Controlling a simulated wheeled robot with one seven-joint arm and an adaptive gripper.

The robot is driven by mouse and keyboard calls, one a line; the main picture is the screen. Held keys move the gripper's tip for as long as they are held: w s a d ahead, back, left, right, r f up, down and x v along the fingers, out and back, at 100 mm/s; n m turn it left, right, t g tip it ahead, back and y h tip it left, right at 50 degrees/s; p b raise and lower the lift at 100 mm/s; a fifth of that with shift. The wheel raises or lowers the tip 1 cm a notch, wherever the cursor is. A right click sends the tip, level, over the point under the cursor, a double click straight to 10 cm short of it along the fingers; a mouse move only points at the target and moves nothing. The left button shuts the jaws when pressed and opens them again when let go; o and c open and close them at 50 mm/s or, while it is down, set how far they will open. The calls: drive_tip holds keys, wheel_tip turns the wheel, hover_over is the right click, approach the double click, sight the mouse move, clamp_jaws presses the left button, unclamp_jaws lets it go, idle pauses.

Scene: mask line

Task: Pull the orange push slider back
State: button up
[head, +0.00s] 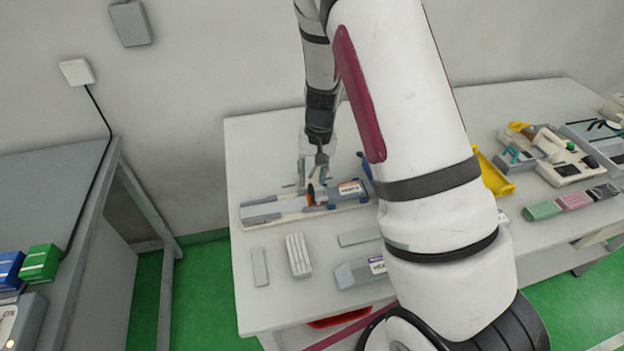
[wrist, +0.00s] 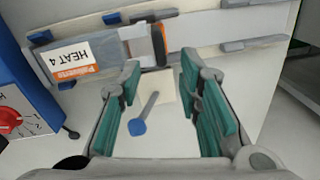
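The orange push slider (head: 311,195) is a small upright piece on a long grey-and-cream rail fixture (head: 272,209) on the white table. In the wrist view the orange slider (wrist: 159,45) stands beside a white label reading HEAT 4 (wrist: 70,61). My gripper (wrist: 161,66) has teal finger pads spread apart with nothing between them. The slider lies just beyond the fingertips, roughly in line with the gap. In the head view my gripper (head: 317,170) hangs over the rail close to the slider; whether it touches cannot be told.
A blue box with a red dial (wrist: 9,119) stands left in the wrist view, and a blue-ended lever (wrist: 138,127) lies below the fingers. White bars (head: 298,256) and a grey block (head: 360,272) lie in front of the rail. My arm hides the table's middle.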

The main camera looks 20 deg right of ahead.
drive_tip(key=shift+a+f, duration=0.1)
drive_tip(key=shift+f, duration=1.05)
clamp_jaws()
drive_tip(key=w+a, duration=0.1)
drive_tip(key=a, duration=0.4)
drive_tip(key=w+a+b, duration=0.1)
drive_tip(key=a, duration=0.4)
drive_tip(key=w+a, duration=0.1)
drive_tip(key=a, duration=0.5)
drive_tip(key=shift+w, duration=0.1)
drive_tip(key=shift+a, duration=0.1)
unclamp_jaws()
